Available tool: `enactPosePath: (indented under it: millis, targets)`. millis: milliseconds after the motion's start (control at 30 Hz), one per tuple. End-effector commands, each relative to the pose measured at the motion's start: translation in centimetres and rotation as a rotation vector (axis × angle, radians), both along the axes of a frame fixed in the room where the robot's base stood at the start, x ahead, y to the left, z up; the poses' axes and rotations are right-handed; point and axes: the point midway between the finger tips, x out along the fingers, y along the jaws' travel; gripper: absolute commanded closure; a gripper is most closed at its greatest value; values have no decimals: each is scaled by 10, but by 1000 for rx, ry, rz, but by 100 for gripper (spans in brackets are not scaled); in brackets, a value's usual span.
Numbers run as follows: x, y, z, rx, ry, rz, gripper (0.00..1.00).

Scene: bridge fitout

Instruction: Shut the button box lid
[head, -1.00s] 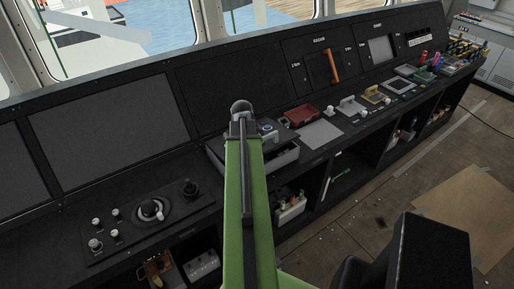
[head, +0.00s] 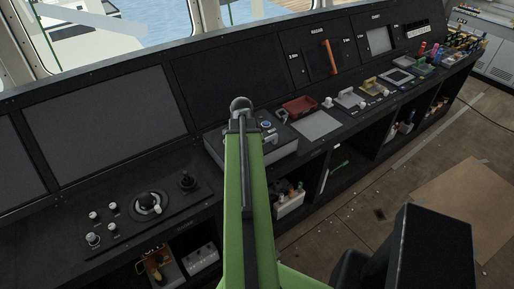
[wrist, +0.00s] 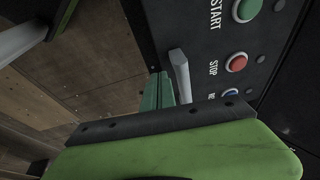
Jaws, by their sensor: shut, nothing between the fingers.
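The button box (head: 281,147) is a grey box on the console, partly hidden behind my raised green arm in the head view. A blue button shows on its top. In the wrist view its dark panel (wrist: 210,60) carries a green START button, a red STOP button and a blue button. A pale grey bar (wrist: 180,75) stands at the panel's edge; I cannot tell whether it belongs to the lid. My gripper (wrist: 158,88) is shut and empty, with its green fingers close beside that bar; contact is unclear. The head view hides the gripper. The lid's position is unclear.
A red tray (head: 299,106) and a flat grey plate (head: 316,125) lie right of the box. A control panel with a trackball (head: 148,204) is at the left. Open shelves below hold a white caddy (head: 289,202). The wooden floor at right has free room.

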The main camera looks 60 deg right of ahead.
Motion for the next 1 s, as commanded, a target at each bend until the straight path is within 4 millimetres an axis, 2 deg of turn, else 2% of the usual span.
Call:
enactPosePath:
  millis: [33,200,333,467,800,867,967,1000]
  targets:
    - [-3,6,24,0,0,0,100]
    - [-7,22,63,0,1,-1,100]
    - [-9,31,85,0,0,-2,100]
    - [-9,35,92,2,1,-3,100]
    - [-6,37,89,3,2,2,100]
    - [6,44,86,3,2,26,100]
    - [52,72,75,3,2,121,100]
    - [78,91,69,3,2,177,100]
